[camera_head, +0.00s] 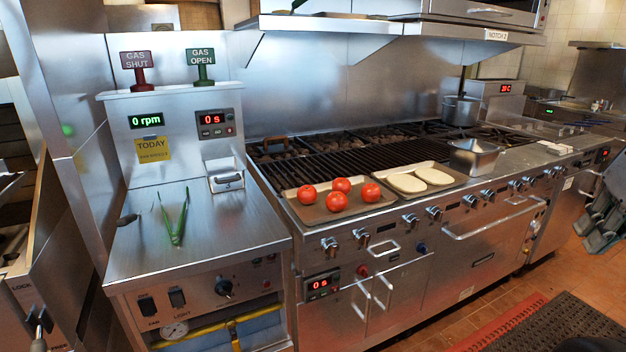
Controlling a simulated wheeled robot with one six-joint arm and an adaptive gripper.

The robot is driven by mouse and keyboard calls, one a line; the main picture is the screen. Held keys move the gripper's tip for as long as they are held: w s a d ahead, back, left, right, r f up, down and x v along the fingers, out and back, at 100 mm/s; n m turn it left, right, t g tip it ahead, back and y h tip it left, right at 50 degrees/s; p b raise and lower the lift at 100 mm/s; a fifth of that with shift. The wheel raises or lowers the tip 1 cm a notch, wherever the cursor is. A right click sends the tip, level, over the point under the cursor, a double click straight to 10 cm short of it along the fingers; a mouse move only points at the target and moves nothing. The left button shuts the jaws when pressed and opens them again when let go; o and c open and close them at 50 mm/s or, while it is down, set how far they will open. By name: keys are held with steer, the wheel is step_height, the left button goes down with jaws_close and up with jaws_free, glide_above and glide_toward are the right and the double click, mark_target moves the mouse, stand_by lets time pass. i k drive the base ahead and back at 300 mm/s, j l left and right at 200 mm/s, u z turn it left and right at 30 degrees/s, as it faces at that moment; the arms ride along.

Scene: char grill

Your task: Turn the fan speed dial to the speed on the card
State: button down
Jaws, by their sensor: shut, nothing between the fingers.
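The black dial (225,288) is on the front panel of the steel counter at lower left. Its pointer setting is too small to read. A yellow card (153,150) on the upright panel reads TODAY; its lower line is too blurred to read. Above it, a green display (144,121) shows 0 rpm. A grey and dark shape at the right edge appears to be my gripper (598,240), partly cut off. It looks shut and empty, over the floor side of the range, far from the dial.
Green tongs (175,220) lie on the counter above. The range with trays of tomatoes (338,200) and knobs stands to the right.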

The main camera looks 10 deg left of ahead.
mark_target(223, 288)
steer(key=u, duration=1.4)
